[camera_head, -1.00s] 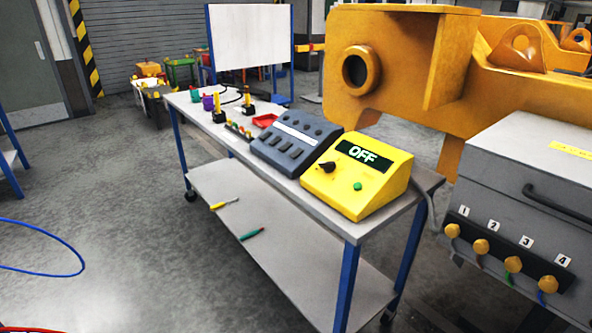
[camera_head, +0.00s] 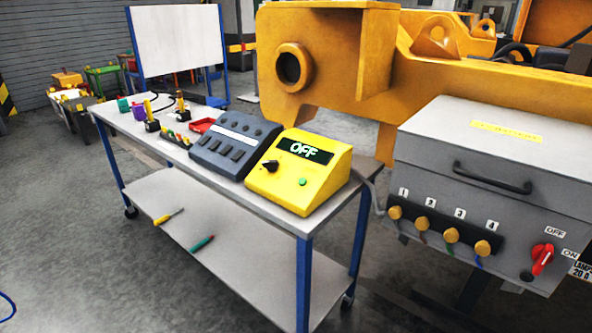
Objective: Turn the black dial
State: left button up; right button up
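The black dial (camera_head: 270,166) is a small knob on the sloped front of a yellow control box (camera_head: 322,192). The box stands at the near right end of a grey-topped cart. Its dark display (camera_head: 305,150) reads OFF in pale letters, and a green button (camera_head: 303,182) sits to the right of the dial. Neither of my grippers shows in the view, and nothing touches the dial.
A dark grey button panel (camera_head: 235,148) stands left of the yellow box. The cart (camera_head: 290,222) has a lower shelf with two tools. A grey cabinet (camera_head: 490,180) with numbered knobs and a red switch (camera_head: 541,260) stands right. Yellow castings (camera_head: 350,60) stand behind.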

aim_at(272, 165)
jog(key=i+j+z, duration=0.1)
jog(key=j, duration=0.3)
jog(key=i+j+z, duration=0.1)
jog(key=j, duration=0.25)
jog(key=i+j+z, duration=0.1)
jog(key=j, duration=0.3)
jog(key=i+j+z, duration=0.1)
jog(key=j, duration=0.35)
jog(key=i+j+z, duration=0.1)
jog(key=j, duration=0.3)
jog(key=i, duration=0.1)
